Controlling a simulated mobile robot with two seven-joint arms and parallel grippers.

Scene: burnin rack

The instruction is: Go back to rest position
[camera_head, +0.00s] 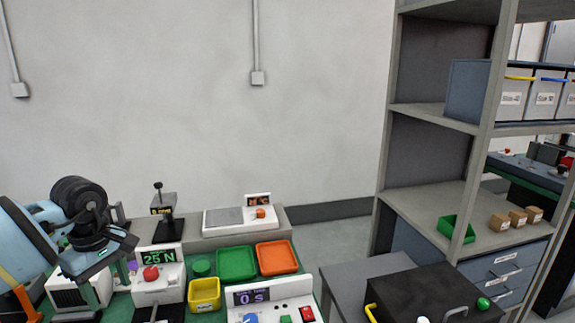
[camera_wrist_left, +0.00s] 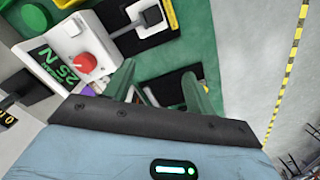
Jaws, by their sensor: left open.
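My left gripper (camera_head: 116,252) is at the lower left of the head view, above the left part of the green bench, beside the white device reading "25 N" (camera_head: 158,270). In the left wrist view, the two green fingers of this gripper (camera_wrist_left: 160,85) stand apart with nothing seen held between them. The "25 N" device with its red knob (camera_wrist_left: 86,62) shows just beyond the fingers at the upper left. My right gripper is in neither view.
Green (camera_head: 236,264), orange (camera_head: 277,258) and yellow (camera_head: 204,295) trays are right of the device. A white timer box (camera_head: 270,304) is in front. A dark case (camera_head: 435,295) and a grey shelf rack (camera_head: 460,190) stand at the right. The floor shows between bench and rack.

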